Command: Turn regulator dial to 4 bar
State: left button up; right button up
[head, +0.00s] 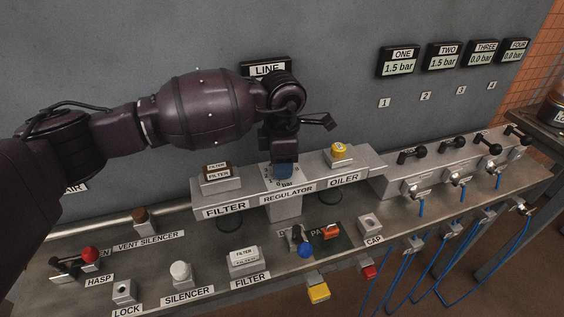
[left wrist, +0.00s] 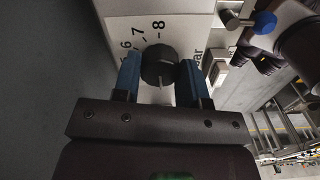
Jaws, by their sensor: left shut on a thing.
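My left gripper (head: 285,171) comes down from above onto the regulator block (head: 285,208), with its blue fingers at the dial. In the left wrist view the dark round regulator dial (left wrist: 158,64) sits between the two fingers, and the gripper is shut on it. A pale mark on the dial points toward the gripper. Scale numbers 6, 7 and 8 show beside the dial; the part of the scale near 4 is hidden. In the head view the gripper covers the dial. The LINE display (head: 265,69) is mostly hidden by my arm. My right gripper is not in view.
The filter block (head: 218,180) and the oiler with its yellow cap (head: 339,151) flank the regulator. Displays ONE (head: 399,62) and TWO read 1.5 bar; THREE and FOUR read 0.0 bar. Valves with black handles and blue hoses stand at the right. Labelled parts occupy the lower shelf.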

pick_arm(q)
jog(key=m, duration=0.3)
jog(key=shift+f+b, duration=0.1)
jog(key=shift+b, duration=0.3)
jog(key=m+b, duration=0.1)
jog(key=m, duration=0.2)
jog(key=shift+m, duration=0.3)
jog(key=m+b, duration=0.1)
jog(key=m, duration=0.1)
jog(key=shift+m, duration=0.3)
jog(key=shift+m+b, duration=0.3)
jog(key=shift+m, duration=1.1)
jog(key=shift+b, duration=0.3)
jog(key=shift+m, duration=0.3)
jog(key=o, duration=0.9)
